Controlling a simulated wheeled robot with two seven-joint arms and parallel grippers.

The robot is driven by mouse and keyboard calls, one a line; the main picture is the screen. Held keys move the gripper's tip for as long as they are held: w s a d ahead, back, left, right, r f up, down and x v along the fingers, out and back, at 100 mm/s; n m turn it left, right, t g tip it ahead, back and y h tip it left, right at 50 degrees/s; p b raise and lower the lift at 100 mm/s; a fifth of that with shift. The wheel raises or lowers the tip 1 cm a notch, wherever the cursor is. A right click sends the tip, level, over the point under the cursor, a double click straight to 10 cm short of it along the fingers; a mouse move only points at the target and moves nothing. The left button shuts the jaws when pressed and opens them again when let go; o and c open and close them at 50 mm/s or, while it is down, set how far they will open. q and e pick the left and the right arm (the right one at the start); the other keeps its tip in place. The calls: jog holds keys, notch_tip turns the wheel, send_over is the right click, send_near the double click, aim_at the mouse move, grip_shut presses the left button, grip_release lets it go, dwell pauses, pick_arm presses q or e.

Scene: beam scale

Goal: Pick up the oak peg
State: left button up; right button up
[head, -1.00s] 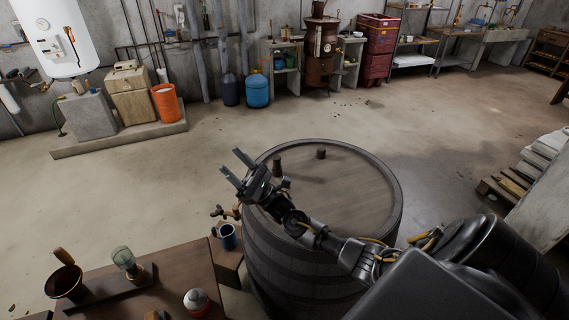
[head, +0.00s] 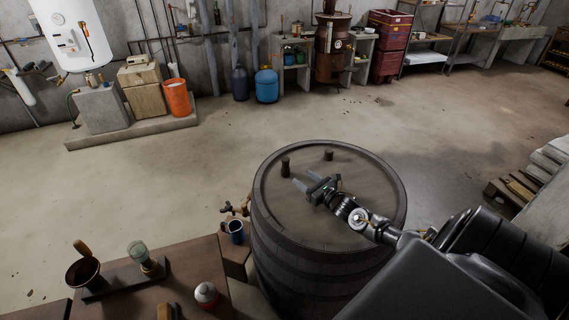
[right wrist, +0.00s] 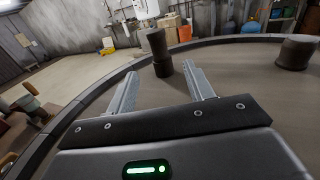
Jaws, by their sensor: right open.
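A dark brown wooden peg (head: 285,165) stands upright on the barrel top, near its far left rim. I take it for the oak peg. A shorter, stubbier one (head: 328,155) stands to its right. My right gripper (head: 301,180) is open and empty, low over the barrel top, its fingers pointing toward the taller peg. In the right wrist view that peg (right wrist: 159,52) stands just beyond the fingertips, in line with the gap between them. The short stub (right wrist: 296,52) is off to the right there. My left gripper is not in view.
The barrel (head: 375,205) has a raised rim; the rest of its top looks clear. A wooden table (head: 190,270) at lower left holds a red-and-white container (head: 206,294) and a glass.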

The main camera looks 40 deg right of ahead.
aim_at(288, 167)
jog(key=w+b, duration=0.1)
jog(key=w, duration=0.1)
jog(key=w+b, duration=0.1)
jog(key=w, duration=0.2)
jog(key=shift+a+f, duration=0.15)
jog(key=shift+f, duration=0.05)
jog(key=shift+w+r+b, duration=0.2)
jog(key=shift+w+b, duration=0.1)
jog(key=shift+w, duration=0.05)
jog(key=w+b, duration=0.2)
jog(key=w, duration=0.2)
jog(key=shift+w+a, duration=0.2)
jog(key=shift+w+r, duration=0.1)
jog(key=shift+w, duration=0.3)
jog(key=shift+s+r, duration=0.1)
jog(key=shift+c, duration=1.1)
jog(key=c, duration=0.8)
